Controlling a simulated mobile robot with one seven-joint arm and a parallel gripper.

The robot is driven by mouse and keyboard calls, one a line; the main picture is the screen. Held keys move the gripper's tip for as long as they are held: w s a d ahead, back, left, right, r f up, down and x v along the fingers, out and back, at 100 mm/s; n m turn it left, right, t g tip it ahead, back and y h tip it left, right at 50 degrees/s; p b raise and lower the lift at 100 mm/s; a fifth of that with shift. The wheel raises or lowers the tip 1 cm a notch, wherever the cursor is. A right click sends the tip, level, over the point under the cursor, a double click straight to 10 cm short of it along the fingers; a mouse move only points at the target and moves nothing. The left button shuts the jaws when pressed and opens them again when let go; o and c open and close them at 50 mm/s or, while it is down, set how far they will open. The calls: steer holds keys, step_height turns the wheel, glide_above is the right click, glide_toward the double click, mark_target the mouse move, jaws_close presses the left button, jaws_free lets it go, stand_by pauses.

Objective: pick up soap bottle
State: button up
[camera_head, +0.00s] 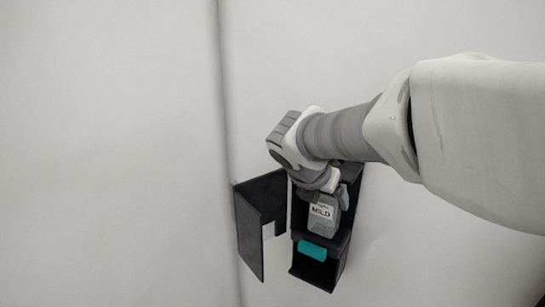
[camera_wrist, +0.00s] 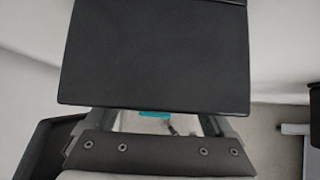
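The soap bottle (camera_head: 322,218) is grey with a pale label reading "MILD". It stands upright inside a black wall-mounted box in the head view, above a teal part (camera_head: 312,250). My gripper (camera_head: 322,186) is at the bottle's upper part, pointing into the box, and hides its top. In the wrist view my gripper (camera_wrist: 155,122) shows its fingers spread wide apart, with a pale area and a little teal between them. A black panel covers much of that view, so contact with the bottle cannot be seen.
The black box (camera_head: 340,258) is fixed to a pale wall. Its black door (camera_head: 253,225) hangs open to the left. The black panel (camera_wrist: 155,55) is close in front of the wrist camera. The wall left of the door is bare.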

jaws_close()
steer(key=shift+r, duration=0.1)
stand_by(0.3)
